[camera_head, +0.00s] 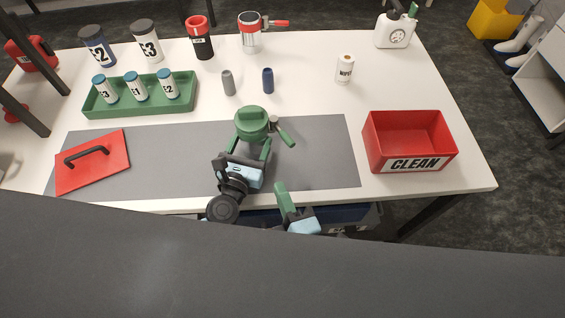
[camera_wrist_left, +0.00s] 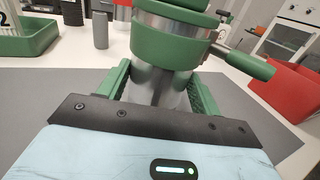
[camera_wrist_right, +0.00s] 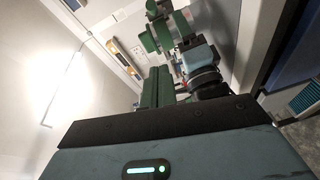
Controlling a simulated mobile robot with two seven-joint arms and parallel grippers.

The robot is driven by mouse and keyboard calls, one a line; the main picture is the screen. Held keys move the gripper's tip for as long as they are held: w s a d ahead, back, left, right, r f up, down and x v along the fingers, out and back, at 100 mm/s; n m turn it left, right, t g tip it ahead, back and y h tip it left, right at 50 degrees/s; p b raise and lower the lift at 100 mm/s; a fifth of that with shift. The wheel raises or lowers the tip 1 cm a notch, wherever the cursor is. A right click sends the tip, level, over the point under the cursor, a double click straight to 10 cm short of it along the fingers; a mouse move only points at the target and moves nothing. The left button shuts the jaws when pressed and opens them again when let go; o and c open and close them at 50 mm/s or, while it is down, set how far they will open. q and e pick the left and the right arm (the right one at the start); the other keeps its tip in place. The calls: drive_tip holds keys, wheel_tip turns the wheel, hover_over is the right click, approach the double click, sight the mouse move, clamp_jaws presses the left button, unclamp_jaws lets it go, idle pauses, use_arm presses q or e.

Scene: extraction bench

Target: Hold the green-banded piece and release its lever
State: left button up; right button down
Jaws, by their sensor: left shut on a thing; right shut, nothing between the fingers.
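The green-banded piece (camera_head: 251,124) stands on the grey mat, with a green top and a metal body. It fills the upper middle of the left wrist view (camera_wrist_left: 175,45). Its green lever (camera_head: 287,138) sticks out to the right, and also shows in the left wrist view (camera_wrist_left: 243,61). My left gripper (camera_head: 249,153) is shut on the metal body below the green band, one finger on each side. My right gripper (camera_head: 281,191) is shut and empty at the table's front edge, apart from the lever. In the right wrist view its green fingers (camera_wrist_right: 156,87) are together.
A red box marked CLEAN (camera_head: 376,151) stands at right. A red lid with a black handle (camera_head: 108,172) lies on the mat's left. A green tray (camera_head: 103,109) holds three bottles. Behind stand a grey cylinder (camera_head: 228,83), a blue cylinder (camera_head: 268,81) and a red-banded piece (camera_head: 250,42).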

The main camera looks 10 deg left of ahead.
sight(282, 132)
drive_tip(key=w+a+f, duration=0.1)
drive_tip(key=w, duration=1)
drive_tip(key=shift+w+a, duration=0.15)
drive_tip(key=shift+a, duration=0.1)
drive_tip(key=shift+f, duration=0.1)
